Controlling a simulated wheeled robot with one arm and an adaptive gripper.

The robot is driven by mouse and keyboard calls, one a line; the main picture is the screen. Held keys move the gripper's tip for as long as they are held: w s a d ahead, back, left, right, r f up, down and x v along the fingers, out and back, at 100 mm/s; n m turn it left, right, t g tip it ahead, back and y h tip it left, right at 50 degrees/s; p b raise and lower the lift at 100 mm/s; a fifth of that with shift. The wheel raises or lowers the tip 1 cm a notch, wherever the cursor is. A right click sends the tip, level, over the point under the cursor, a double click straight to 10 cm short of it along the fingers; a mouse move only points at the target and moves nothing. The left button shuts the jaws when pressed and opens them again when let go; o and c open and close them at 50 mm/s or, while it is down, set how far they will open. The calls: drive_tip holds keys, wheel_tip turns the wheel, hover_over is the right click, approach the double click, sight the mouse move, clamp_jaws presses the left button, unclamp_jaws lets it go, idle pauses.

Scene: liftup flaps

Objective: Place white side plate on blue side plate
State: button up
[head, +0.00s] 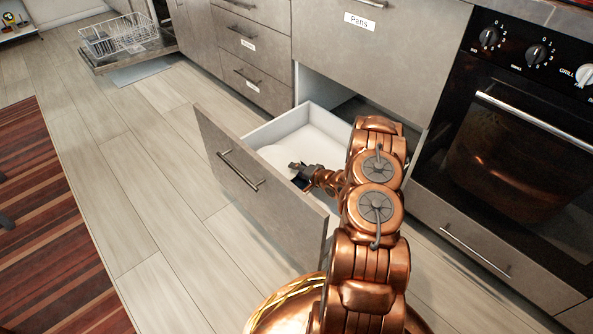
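A white round plate (271,154) shows in part inside the open lower drawer (316,134), near its front left corner. My gripper (296,170) is small in the head view, low over the drawer beside the plate's right edge. Whether it touches the plate, and whether its fingers are open or shut, I cannot tell. A small dark blue patch (302,184) shows just below the gripper. I cannot tell whether it is part of a blue plate. My arm hides the right part of the drawer.
The drawer front (240,178) with its bar handle stands out over the floor. The oven (510,150) is close on the right. An open dishwasher with a pulled-out rack (118,36) is at the far left. The wooden floor left of the drawer is clear, beside a striped rug (45,220).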

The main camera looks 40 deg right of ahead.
drive_tip(key=shift+r, duration=0.1)
drive_tip(key=shift+r, duration=0.25)
drive_tip(key=p+v, duration=0.4)
drive_tip(key=v, duration=0.8)
drive_tip(key=shift+w+r+p, duration=0.1)
drive_tip(key=shift+p, duration=0.25)
wheel_tip(320, 180, up, 9)
drive_tip(key=w+n+g+h, duration=0.3)
drive_tip(key=n+g, duration=0.2)
drive_tip(key=g, duration=0.1)
drive_tip(key=s+a+r+n+g+h, duration=0.25)
drive_tip(key=s+a+r, duration=0.25)
drive_tip(key=r, duration=0.4)
drive_tip(key=s+a+r+n+g+y, duration=0.1)
drive_tip(key=s+a+r+n+g, duration=0.1)
drive_tip(key=s+a+r, duration=0.3)
drive_tip(key=s+a+r+n+g+y, duration=0.1)
drive_tip(key=s+a+r, duration=0.5)
drive_tip(key=s+a, duration=0.7)
drive_tip(key=s+a+r+n+g+y, duration=0.1)
drive_tip(key=s+a+r+n+g, duration=0.2)
drive_tip(key=s+a, duration=0.6)
drive_tip(key=s+r+g, duration=0.2)
drive_tip(key=s, duration=0.3)
drive_tip(key=shift+s+r, duration=0.25)
drive_tip(key=shift+r, duration=0.15)
